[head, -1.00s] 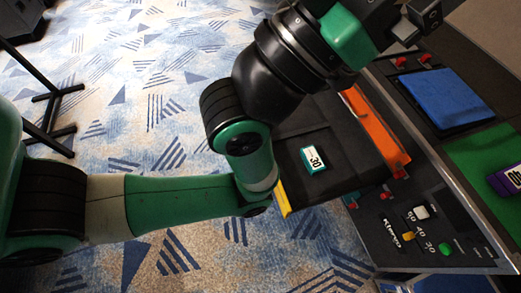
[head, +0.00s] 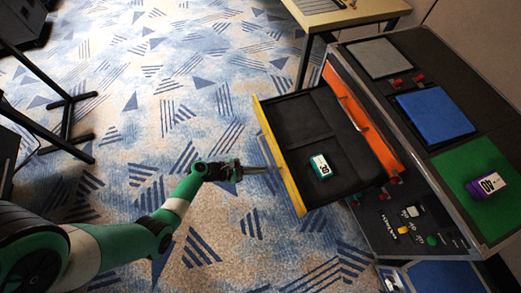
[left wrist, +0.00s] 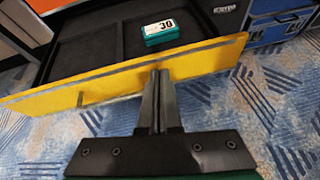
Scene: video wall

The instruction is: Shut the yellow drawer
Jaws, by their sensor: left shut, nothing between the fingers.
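The yellow drawer (head: 279,157) is pulled out from the dark cabinet, toward the left in the head view. Its yellow front also crosses the left wrist view (left wrist: 210,61). A teal block marked 30 (head: 321,167) lies inside it; it also shows in the left wrist view (left wrist: 161,33). My left gripper (head: 281,169) is shut and empty, its tips at the outer face of the yellow front. In the left wrist view the fingertips (left wrist: 158,75) overlap the front's lower part; whether they touch it I cannot tell. My right gripper is not in view.
The cabinet top carries a grey pad (head: 380,58), a blue pad (head: 435,112) and a green pad (head: 462,163) with a purple block marked 40 (head: 486,185). An orange front (head: 362,118) stands behind the drawer. Patterned carpet left of the drawer is open.

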